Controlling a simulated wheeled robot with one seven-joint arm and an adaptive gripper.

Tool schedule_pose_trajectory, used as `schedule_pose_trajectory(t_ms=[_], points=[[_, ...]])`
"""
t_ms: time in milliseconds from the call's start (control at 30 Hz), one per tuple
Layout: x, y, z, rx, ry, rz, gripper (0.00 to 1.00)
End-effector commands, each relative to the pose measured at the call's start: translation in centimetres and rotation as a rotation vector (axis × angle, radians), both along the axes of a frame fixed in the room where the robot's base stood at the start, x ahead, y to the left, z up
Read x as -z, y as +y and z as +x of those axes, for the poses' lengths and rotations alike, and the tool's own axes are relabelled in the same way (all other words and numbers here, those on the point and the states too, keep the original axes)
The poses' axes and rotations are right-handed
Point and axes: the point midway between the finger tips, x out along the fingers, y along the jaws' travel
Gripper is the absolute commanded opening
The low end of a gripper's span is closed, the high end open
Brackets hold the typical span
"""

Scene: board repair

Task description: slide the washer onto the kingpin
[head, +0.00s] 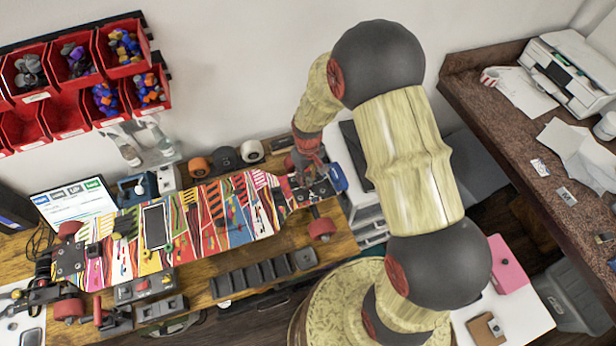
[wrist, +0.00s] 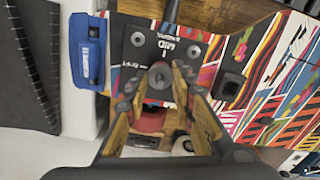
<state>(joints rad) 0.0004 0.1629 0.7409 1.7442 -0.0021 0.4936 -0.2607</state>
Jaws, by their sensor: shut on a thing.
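My gripper (wrist: 158,80) is shut on a small dark grey round washer (wrist: 160,75), held between its fingertips in the wrist view. The washer is in front of the dark truck plate at the end of the colourful skateboard deck (wrist: 285,75). I cannot clearly make out the kingpin, nor whether the washer touches it or sits around it. In the head view my gripper (head: 311,165) is over the right end of the deck (head: 205,215), and the washer is too small to tell there.
A blue box (wrist: 88,50) lies beside the deck end. Loose wheels (head: 225,158) stand behind the board, and a black divided tray (head: 250,278) lies in front. Red bins (head: 68,122) hang on the wall. A red wheel (head: 321,229) is close to the gripper.

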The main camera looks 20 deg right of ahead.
Motion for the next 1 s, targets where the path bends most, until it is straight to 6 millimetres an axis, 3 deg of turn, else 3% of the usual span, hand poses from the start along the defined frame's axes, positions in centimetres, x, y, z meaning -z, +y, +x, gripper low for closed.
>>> schedule_pose_trajectory(t_ms=[433, 467, 800, 1000], points=[[0.19, 0.0, 0.01, 0.0, 0.0, 0.0, 0.07], [0.19, 0.0, 0.01, 0.0, 0.0, 0.0, 0.26], [0.2, 0.0, 0.01, 0.0, 0.0, 0.0, 0.46], [0.2, 0.0, 0.0, 0.0, 0.0, 0.0, 0.46]])
